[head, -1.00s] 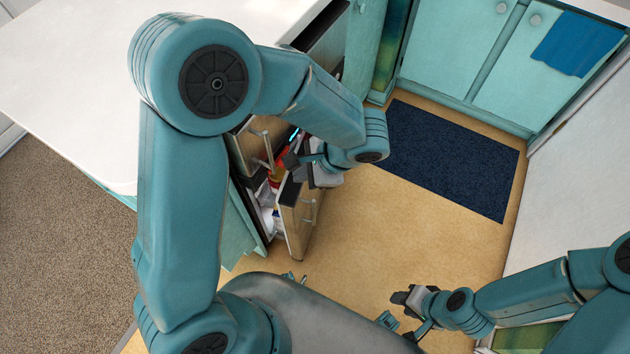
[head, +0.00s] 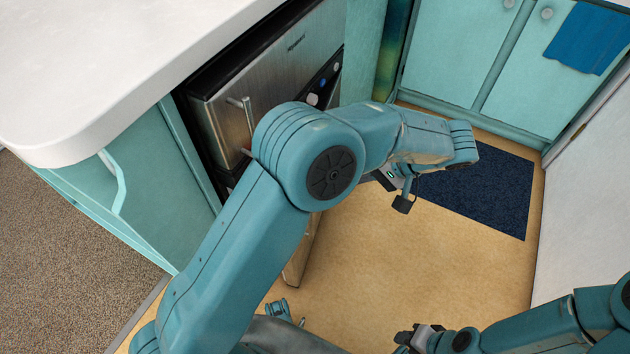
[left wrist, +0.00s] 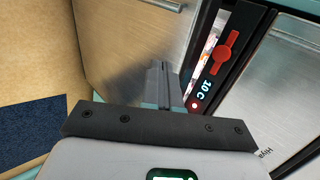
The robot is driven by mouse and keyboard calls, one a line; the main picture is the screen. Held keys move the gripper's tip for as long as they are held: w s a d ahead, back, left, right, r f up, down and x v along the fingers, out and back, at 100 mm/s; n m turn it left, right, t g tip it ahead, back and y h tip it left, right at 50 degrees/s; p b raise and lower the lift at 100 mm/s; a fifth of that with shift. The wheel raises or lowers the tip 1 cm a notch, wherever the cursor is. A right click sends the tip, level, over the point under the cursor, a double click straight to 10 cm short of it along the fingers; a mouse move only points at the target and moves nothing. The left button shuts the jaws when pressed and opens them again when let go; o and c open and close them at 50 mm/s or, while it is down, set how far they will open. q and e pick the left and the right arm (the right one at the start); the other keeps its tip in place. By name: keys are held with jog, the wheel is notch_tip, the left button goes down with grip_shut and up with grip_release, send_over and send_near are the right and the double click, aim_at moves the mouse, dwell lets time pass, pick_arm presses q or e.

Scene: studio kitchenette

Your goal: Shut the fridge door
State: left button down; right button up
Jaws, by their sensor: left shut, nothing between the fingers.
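The fridge door (left wrist: 130,50) is a brushed-steel panel with a bar handle (left wrist: 160,4) in the left wrist view. It stands ajar, with a narrow gap (left wrist: 207,55) showing some of the contents. In the head view only a lower strip of the door (head: 298,262) shows below my left arm, which hides the rest. My left gripper (left wrist: 165,88) is shut and empty, its fingers in front of the door near its edge; whether they touch it is unclear. My right gripper (head: 408,337) is low at the bottom of the head view, its jaws too small to judge.
A steel front (head: 275,75) with a handle and dark control strip sits under the white counter (head: 110,60). Teal cupboards (head: 455,50) with a blue towel (head: 587,38) stand at the back. A dark blue mat (head: 485,190) lies on open tan floor (head: 440,255).

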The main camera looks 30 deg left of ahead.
pick_arm(q)
jog(key=s+a+f+b, duration=0.1)
jog(key=a+f+b, duration=0.2)
jog(key=a, duration=0.5)
jog(key=shift+s+f, duration=0.3)
jog(key=shift+f, duration=0.1)
jog(key=a, duration=0.2)
jog(key=s+a, duration=0.1)
jog(key=a, duration=0.1)
jog(key=shift+s+a, duration=0.1)
jog(key=shift+a, duration=0.25)
